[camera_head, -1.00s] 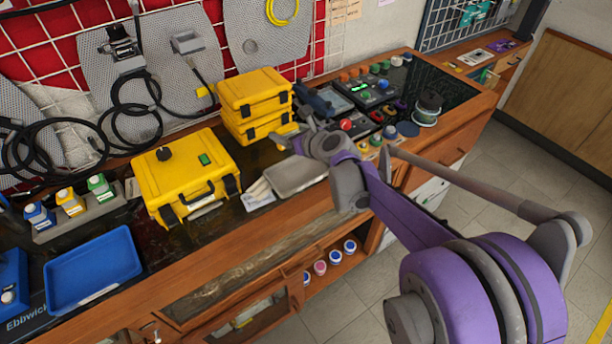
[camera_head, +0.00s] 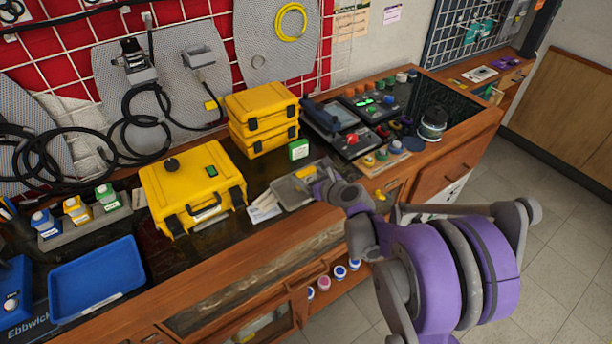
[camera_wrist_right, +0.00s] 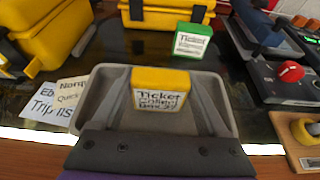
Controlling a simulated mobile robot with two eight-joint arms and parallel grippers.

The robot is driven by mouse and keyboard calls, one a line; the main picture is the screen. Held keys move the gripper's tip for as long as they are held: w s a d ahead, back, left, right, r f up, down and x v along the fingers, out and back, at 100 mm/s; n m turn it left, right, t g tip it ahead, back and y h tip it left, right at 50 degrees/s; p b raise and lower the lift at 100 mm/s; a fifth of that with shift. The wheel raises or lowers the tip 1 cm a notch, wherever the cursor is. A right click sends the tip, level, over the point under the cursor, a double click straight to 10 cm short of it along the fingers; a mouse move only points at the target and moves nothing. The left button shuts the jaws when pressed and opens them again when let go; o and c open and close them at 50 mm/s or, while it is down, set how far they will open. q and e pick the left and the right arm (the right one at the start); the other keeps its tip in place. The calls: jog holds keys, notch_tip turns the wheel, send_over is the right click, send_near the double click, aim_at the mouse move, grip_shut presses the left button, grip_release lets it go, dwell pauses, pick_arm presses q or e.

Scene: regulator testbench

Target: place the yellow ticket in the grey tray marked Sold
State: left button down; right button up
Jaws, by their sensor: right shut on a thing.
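The yellow ticket (camera_head: 305,172) is a small yellow box with a white printed label; it also shows in the right wrist view (camera_wrist_right: 161,88). My right gripper (camera_head: 314,183) is shut on it, at the grey tray. The grey tray (camera_head: 285,196) is shallow and lies on the dark bench top. In the right wrist view, the tray (camera_wrist_right: 104,98) spreads behind and to both sides of the ticket. I cannot tell whether the ticket touches the tray floor. No Sold marking is readable. My left gripper is not in view.
A green ticket box (camera_head: 298,150) stands just behind the tray. Paper slips (camera_head: 264,208) lie at its left. A yellow case (camera_head: 193,187) stands farther left, with stacked yellow cases (camera_head: 262,120) behind. Control boxes (camera_head: 356,140) stand to the right.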

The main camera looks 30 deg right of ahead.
jog(key=shift+f, duration=0.2)
jog(key=o, duration=1.2)
jog(key=shift+o, duration=0.2)
jog(key=shift+r, duration=0.15)
